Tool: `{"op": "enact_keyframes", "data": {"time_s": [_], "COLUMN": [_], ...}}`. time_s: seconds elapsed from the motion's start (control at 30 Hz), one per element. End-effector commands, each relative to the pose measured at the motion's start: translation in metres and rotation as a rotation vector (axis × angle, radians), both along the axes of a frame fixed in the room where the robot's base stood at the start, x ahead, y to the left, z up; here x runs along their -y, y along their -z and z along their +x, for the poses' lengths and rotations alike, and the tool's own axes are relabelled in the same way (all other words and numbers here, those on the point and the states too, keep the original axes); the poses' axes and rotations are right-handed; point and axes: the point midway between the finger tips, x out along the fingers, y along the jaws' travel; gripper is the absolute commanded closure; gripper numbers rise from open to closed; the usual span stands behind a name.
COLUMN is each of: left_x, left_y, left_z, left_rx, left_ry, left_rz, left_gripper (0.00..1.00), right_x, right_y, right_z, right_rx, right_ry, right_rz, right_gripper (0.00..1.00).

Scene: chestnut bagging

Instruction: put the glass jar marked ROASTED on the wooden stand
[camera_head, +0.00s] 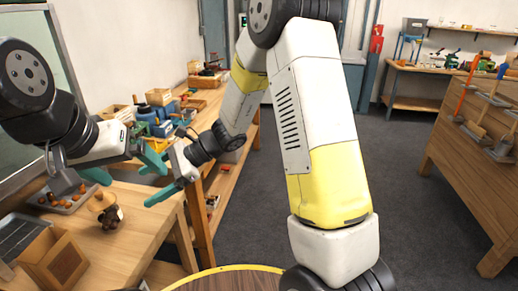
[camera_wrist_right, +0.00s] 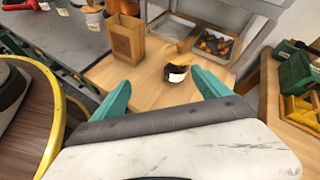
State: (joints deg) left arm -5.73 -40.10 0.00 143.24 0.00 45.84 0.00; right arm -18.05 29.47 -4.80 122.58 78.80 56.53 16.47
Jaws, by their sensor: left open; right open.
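A dark brown jar (camera_head: 112,217) with a pale label stands on the wooden table, near its right edge. A light wooden round piece (camera_head: 100,202) shows at its top; I cannot tell if it is a lid or the stand. The jar also shows in the right wrist view (camera_wrist_right: 178,74), ahead of and between my right fingertips, apart from them; its label is too small to read. My right gripper (camera_head: 150,180) is open and empty, above and right of the jar; its teal fingers also show in the right wrist view (camera_wrist_right: 160,90). My left gripper (camera_head: 118,158) is open, above the table behind the jar.
A brown open box (camera_head: 50,258) stands at the table's front left. A metal tray with chestnuts (camera_head: 48,203) lies behind the jar. A workbench with tools (camera_head: 190,105) stands farther back. Bare tabletop (camera_head: 130,258) lies in front of the jar.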

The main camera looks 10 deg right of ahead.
Motion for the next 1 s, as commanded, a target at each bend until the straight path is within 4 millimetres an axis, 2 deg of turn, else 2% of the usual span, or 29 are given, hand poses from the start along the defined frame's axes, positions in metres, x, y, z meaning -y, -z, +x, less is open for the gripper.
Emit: {"op": "enact_keyframes", "data": {"time_s": [0.03, 0.2, 0.5, 0.7, 0.83, 1.0], "left_x": [0.0, 0.0, 0.0, 0.0, 0.0, 0.0], "left_y": [0.0, 0.0, 0.0, 0.0, 0.0, 0.0], "left_z": [0.0, 0.0, 0.0, 0.0, 0.0, 0.0], "left_rx": [0.0, 0.0, 0.0, 0.0, 0.0, 0.0], "left_ry": [0.0, 0.0, 0.0, 0.0, 0.0, 0.0], "left_rz": [0.0, 0.0, 0.0, 0.0, 0.0, 0.0], "left_gripper": [0.06, 0.06, 0.06, 0.06, 0.06, 0.06], "right_x": [0.018, 0.077, 0.194, 0.263, 0.288, 0.299], "right_y": [-0.025, -0.07, -0.113, -0.13, -0.138, -0.14], "right_z": [-0.01, -0.05, -0.108, -0.132, -0.14, -0.144], "right_rx": [0.099, 0.41, 0.93, 1.17, 1.245, 1.271], "right_ry": [-0.052, -0.238, -0.521, -0.669, -0.724, -0.753], "right_rz": [-0.026, -0.164, -0.546, -0.841, -0.967, -1.023], "right_gripper": [0.14, 0.14, 0.14, 0.14, 0.14, 0.14]}}
